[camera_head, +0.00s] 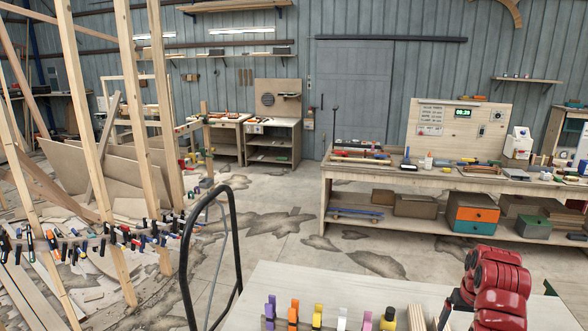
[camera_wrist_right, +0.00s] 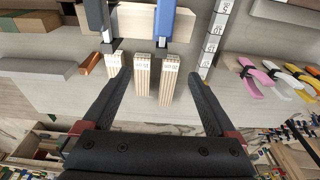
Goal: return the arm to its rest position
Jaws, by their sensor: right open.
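My right arm (camera_head: 492,290) is red and shows folded at the lower right of the head view, over the near light-topped table (camera_head: 385,285). My right gripper (camera_wrist_right: 163,74) shows in the right wrist view with its two dark fingers spread wide. Between and beyond the fingers are several bundles of thin wood strips (camera_wrist_right: 143,72) with printed ends. I see nothing gripped, and I cannot tell how far the bundles are from the fingertips. My left arm and gripper are not in view.
Coloured clamps (camera_head: 293,314) stand along the near table's front; clamps also lie beside a ruler (camera_wrist_right: 213,35) in the wrist view. A black tube hoop (camera_head: 188,235) rises left of the table. A long workbench (camera_head: 440,180) stands behind, with open floor between.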

